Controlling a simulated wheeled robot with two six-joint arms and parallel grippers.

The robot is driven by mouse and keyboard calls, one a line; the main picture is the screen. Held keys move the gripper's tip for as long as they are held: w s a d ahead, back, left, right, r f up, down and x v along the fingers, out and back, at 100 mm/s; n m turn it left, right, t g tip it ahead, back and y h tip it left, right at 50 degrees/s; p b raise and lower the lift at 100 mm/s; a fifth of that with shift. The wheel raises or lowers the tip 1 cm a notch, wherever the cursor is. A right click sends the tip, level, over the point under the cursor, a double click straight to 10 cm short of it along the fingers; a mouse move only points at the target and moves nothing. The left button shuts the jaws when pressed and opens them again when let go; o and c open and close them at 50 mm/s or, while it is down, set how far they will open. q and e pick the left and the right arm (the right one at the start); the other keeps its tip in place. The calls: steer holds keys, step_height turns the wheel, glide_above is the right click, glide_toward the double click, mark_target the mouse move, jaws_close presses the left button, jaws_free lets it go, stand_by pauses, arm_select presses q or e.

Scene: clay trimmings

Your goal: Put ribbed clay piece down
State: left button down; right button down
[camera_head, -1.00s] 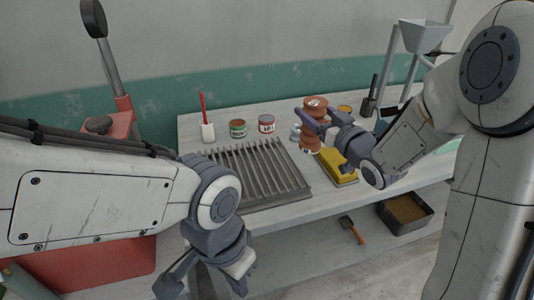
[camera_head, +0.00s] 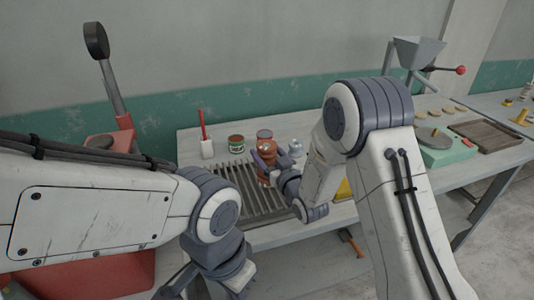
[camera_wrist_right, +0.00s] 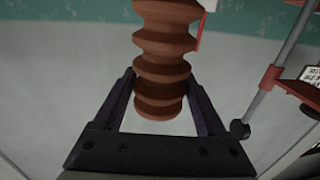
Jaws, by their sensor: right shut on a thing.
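The ribbed clay piece (camera_head: 267,150) is a reddish-brown column with rounded rings. In the head view it stands upright above the back of the grey slatted rack (camera_head: 236,207); I cannot tell whether it touches the rack. My right gripper (camera_head: 268,165) is shut on it, its arm coming in from the right. In the right wrist view the ribbed clay piece (camera_wrist_right: 165,45) sits between the two dark fingers of the right gripper (camera_wrist_right: 164,100). My left gripper (camera_head: 207,287) hangs low at the table's front, fingers apart, partly cut off by the picture edge.
On the table stand a green-banded can (camera_head: 236,144), a white pot with a red handle (camera_head: 205,142) and a small grey bottle (camera_head: 295,147). A yellow thing (camera_head: 344,189) shows behind my right arm. A second table with a green machine (camera_head: 440,150) is at the right.

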steer(key=shift+f, duration=0.2)
steer(key=shift+f, duration=0.1)
steer(key=shift+f+b, duration=0.15)
steer(key=shift+b, duration=0.15)
jaws_free()
